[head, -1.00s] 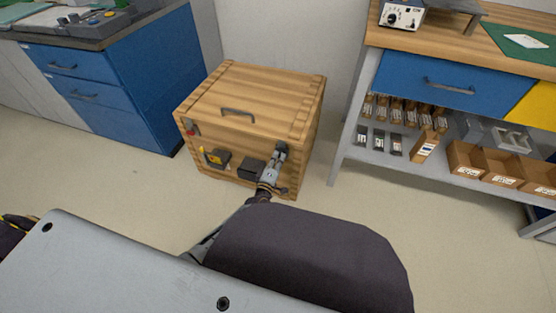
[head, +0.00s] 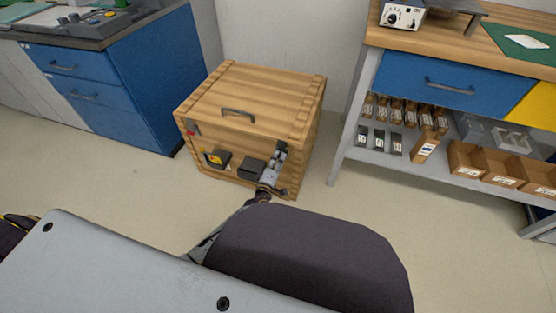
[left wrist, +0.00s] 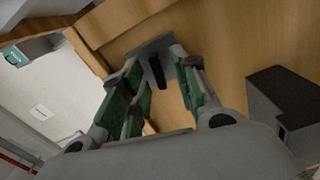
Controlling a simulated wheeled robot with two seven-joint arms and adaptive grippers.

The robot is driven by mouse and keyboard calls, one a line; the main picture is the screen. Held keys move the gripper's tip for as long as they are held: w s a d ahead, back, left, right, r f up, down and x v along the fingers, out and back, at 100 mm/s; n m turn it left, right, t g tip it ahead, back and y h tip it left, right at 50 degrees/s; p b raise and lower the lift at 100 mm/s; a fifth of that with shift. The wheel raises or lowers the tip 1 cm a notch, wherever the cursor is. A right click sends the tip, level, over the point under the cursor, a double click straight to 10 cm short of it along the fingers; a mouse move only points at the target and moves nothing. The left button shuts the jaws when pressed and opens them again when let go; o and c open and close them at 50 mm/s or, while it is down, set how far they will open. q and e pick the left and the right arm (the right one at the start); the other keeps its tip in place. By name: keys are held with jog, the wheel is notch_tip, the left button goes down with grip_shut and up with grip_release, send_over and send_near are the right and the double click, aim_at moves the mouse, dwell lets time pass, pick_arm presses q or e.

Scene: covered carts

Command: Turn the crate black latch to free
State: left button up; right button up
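The wooden crate (head: 255,90) stands on the floor, with a dark handle on its top. My left gripper (head: 279,156) is at the right part of the crate's front, seen small in the head view. In the left wrist view, the black latch (left wrist: 158,72) is a short dark bar on a grey plate (left wrist: 152,47) fixed to the wood. The two green-padded fingers of the left gripper (left wrist: 163,75) are apart, one on each side of the latch. I cannot tell whether either finger touches it. My right gripper is not in view.
The crate front also bears a red part (head: 191,132), a yellow-and-black part (head: 216,159) and a dark box (head: 251,167), which shows close by in the wrist view (left wrist: 285,100). A blue cabinet (head: 120,80) stands left, a workbench with shelf (head: 440,175) right. Floor between is clear.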

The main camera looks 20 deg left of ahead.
pick_arm(q)
jog(key=s, duration=1.1)
jog(key=shift+s+a, duration=0.2)
dwell(0.5)
jog(key=shift+d, duration=0.1)
